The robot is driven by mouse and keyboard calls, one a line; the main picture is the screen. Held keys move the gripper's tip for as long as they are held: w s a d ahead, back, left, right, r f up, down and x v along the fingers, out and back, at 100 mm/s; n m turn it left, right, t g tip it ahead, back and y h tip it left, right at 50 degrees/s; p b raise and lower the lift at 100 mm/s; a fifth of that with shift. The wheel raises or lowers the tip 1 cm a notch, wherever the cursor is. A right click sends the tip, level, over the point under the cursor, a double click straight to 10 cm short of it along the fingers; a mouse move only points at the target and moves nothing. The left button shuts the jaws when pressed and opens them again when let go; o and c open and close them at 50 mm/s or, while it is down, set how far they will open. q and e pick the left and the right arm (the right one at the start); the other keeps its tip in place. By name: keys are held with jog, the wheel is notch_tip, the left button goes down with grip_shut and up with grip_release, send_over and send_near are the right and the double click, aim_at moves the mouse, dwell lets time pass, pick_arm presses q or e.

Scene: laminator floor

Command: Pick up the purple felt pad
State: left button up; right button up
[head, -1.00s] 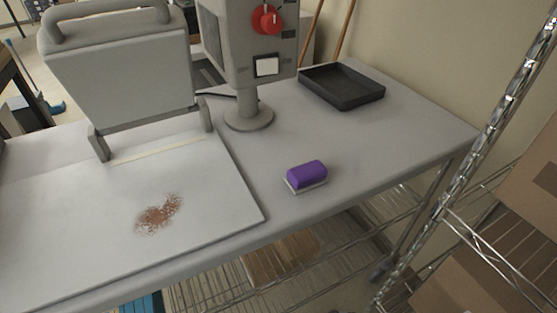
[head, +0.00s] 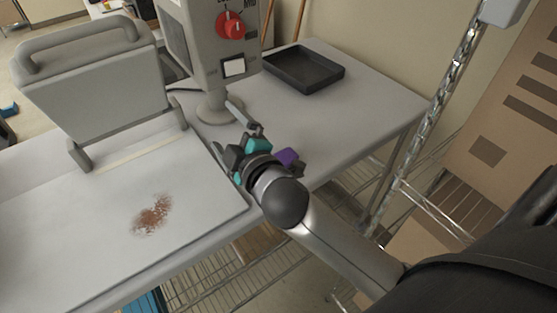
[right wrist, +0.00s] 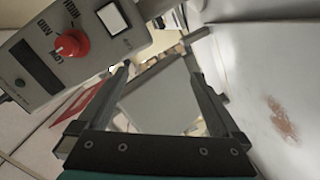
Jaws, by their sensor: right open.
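The purple felt pad (head: 288,156) lies on the grey table, just to the right of my right wrist in the head view. My right arm hides much of it, including its pale underside. My right gripper (head: 222,128) is open and empty, with its fingers pointing left, away from the pad. In the right wrist view the open fingers (right wrist: 157,75) have nothing between them, and the pad does not show there. My left gripper is not in view.
The control post with a red knob (head: 230,25) stands close beyond my right gripper. The raised press lid (head: 95,100) is at left, above a white board (head: 60,215) with a brown stain (head: 153,214). A black tray (head: 303,66) sits at the back. Wire shelving (head: 432,115) rises at right.

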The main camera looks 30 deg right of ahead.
jog(key=a+r+n+g+y, duration=0.2)
jog(key=a+r+n+y, duration=0.6)
jog(key=n, duration=0.5)
jog(key=a+r+n+g+y, duration=0.2)
jog(key=a+r+n+y, duration=0.2)
jog(key=a+n+y, duration=0.7)
jog(key=n+g+h, duration=1.3)
jog(key=n+h, duration=0.6)
send_over(285, 155)
notch_tip(285, 155, down, 12)
jog(key=f+b, duration=0.2)
jog(key=f, duration=0.1)
jog(key=f+b, duration=0.2)
jog(key=f, duration=0.1)
jog(key=f+b, duration=0.2)
jog(key=f, duration=0.1)
jog(key=shift+w+a+f+b, duration=0.1)
jog(key=shift+a+f+b, duration=0.2)
jog(key=shift+a+f, duration=0.1)
jog(key=f+b, duration=0.2)
jog(key=f, duration=0.1)
jog(key=f+b, duration=0.1)
jog(key=f, duration=0.1)
jog(key=shift+d+f+b, duration=0.1)
jog(key=shift+d+b, duration=0.2)
jog(key=shift+c, duration=0.2)
